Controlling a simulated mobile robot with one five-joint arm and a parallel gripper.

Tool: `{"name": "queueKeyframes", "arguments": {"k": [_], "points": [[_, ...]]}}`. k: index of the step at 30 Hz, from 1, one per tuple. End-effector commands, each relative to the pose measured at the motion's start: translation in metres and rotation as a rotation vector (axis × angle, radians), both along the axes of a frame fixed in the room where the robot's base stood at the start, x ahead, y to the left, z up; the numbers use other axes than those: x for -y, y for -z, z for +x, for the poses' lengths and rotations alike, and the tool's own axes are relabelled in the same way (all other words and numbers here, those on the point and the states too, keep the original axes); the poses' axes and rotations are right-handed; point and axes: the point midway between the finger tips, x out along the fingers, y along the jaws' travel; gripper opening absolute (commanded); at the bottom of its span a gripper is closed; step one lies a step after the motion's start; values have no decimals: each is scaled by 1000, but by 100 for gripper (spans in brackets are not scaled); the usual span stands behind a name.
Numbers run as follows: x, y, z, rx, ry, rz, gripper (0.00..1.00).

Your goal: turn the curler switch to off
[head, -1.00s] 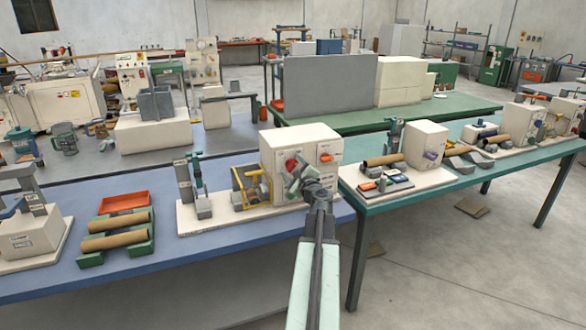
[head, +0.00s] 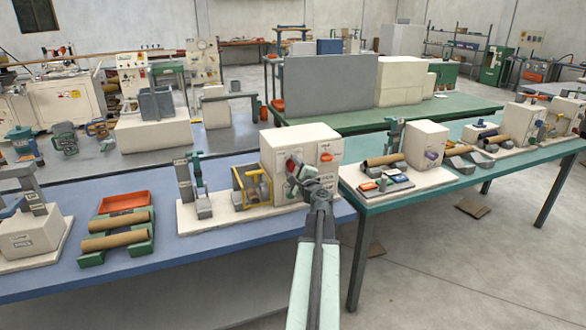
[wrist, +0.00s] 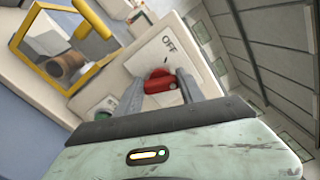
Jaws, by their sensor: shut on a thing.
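The curler is a cream box (head: 270,150) with a red switch knob (head: 290,165) on its front. In the wrist view the red knob (wrist: 160,82) sits between the two grey fingers of my gripper (wrist: 158,86), which is shut on it. The word OFF is printed on the panel (wrist: 185,50) above the knob. A small dark mark shows between the word and the knob. In the head view my gripper (head: 296,175) is at the box front and covers part of it.
A yellow guard frame (head: 238,190) stands left of the box. A red control (head: 326,157) is on the box's right side. A green rack (head: 116,238) with brown tubes and an orange tray (head: 124,203) are further left on the blue bench.

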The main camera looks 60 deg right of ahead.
Motion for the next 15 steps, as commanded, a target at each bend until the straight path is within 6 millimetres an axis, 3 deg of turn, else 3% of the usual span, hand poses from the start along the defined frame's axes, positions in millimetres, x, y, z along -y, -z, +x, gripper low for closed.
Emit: {"name": "queueKeyframes", "arguments": {"k": [15], "points": [[-1, 4, 0, -293, -1, -395, 5]]}}
